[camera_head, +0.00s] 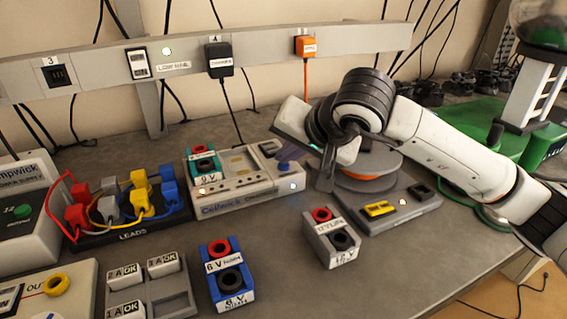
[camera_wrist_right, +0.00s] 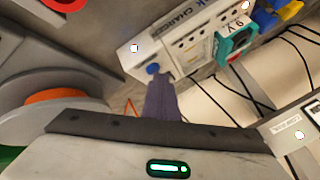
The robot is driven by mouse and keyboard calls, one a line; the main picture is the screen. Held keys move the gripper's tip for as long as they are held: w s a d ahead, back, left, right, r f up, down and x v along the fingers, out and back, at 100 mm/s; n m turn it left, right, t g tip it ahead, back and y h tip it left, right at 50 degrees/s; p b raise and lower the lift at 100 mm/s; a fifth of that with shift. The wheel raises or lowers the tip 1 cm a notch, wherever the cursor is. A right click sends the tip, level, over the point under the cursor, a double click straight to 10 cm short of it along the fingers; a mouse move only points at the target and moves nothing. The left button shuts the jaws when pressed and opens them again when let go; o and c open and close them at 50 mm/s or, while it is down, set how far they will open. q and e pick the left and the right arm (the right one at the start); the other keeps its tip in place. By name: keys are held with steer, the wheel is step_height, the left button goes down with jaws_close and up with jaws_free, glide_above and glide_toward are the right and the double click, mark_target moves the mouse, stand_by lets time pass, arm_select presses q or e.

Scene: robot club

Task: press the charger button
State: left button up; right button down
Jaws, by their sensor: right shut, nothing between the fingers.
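The charger (camera_head: 240,197) is a pale box on the bench with a teal 6 V pack (camera_head: 204,168) seated at its left. The charger also shows in the wrist view (camera_wrist_right: 190,52). Its blue round button (camera_wrist_right: 152,69) is at the end of the box, by a small white light. My right gripper (camera_head: 291,159) is shut and empty, over the charger's right end. In the wrist view its purple fingertips (camera_wrist_right: 158,82) are right beside the button; I cannot tell if they touch it. My left gripper is not in view.
A grey unit with an orange disc (camera_head: 372,162) stands right of the charger, under my right arm. A blue battery pack (camera_head: 228,275) and a grey one (camera_head: 332,240) stand in front. A leads rack (camera_head: 130,233) is at left. A rail (camera_head: 110,62) runs behind.

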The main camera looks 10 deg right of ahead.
steer(key=shift+r, duration=0.65)
steer(key=shift+r+p, duration=0.5)
steer(key=shift+r, duration=0.05)
steer(key=shift+r+p, duration=1)
steer(key=shift+r, duration=1)
